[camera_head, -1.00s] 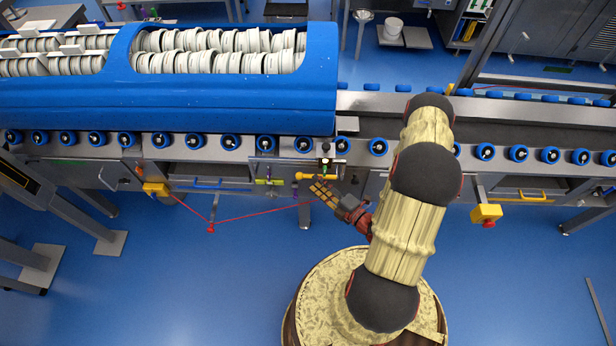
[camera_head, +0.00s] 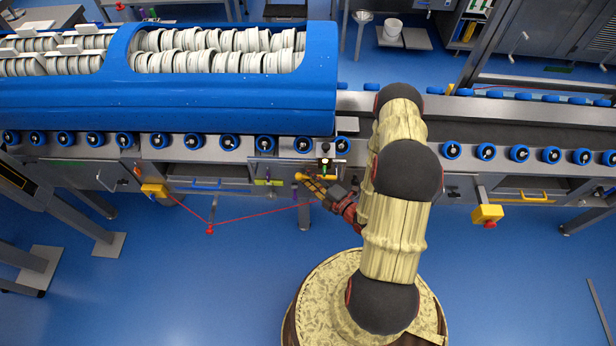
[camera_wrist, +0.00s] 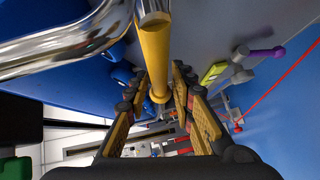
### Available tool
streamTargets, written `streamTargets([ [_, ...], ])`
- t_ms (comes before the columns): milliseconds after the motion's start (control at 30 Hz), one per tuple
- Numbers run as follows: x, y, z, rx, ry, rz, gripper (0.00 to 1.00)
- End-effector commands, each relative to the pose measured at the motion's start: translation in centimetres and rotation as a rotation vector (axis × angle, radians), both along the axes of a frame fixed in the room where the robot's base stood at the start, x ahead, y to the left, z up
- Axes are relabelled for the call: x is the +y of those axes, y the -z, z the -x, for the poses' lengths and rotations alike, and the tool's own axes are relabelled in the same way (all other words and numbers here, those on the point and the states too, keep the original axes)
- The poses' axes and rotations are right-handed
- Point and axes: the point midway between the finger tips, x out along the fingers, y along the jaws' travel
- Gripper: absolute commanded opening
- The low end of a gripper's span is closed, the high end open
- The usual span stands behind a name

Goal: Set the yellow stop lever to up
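The yellow stop lever (camera_head: 300,176) sticks out sideways from the conveyor's front, below the right end of the blue cover, in the head view. In the wrist view the yellow lever (camera_wrist: 155,50) runs from a metal mount at the top down to a rounded end between my fingers. My gripper (camera_head: 313,187) is at the lever and partly hides it in the head view. In the wrist view my gripper (camera_wrist: 160,85) is open, with one finger on each side of the lever. Whether either finger touches it I cannot tell.
A yellow-green lever (camera_wrist: 215,73) and a purple lever (camera_wrist: 266,54) are close by on the right in the wrist view. A red cord (camera_head: 255,214) hangs below the conveyor. A yellow box with a red button (camera_head: 487,214) stands to the right. The floor in front is clear.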

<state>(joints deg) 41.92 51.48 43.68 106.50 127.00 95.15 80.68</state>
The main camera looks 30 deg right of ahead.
Motion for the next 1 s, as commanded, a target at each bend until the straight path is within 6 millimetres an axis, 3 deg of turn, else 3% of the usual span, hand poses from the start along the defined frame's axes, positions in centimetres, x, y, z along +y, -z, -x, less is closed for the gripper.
streamTargets([
  [400, -0.03, -0.15, -0.04, -0.004, -0.001, 0.0, 0.0],
  [1000, -0.19, -0.39, -0.17, -0.008, -0.001, 0.003, 0.0],
])
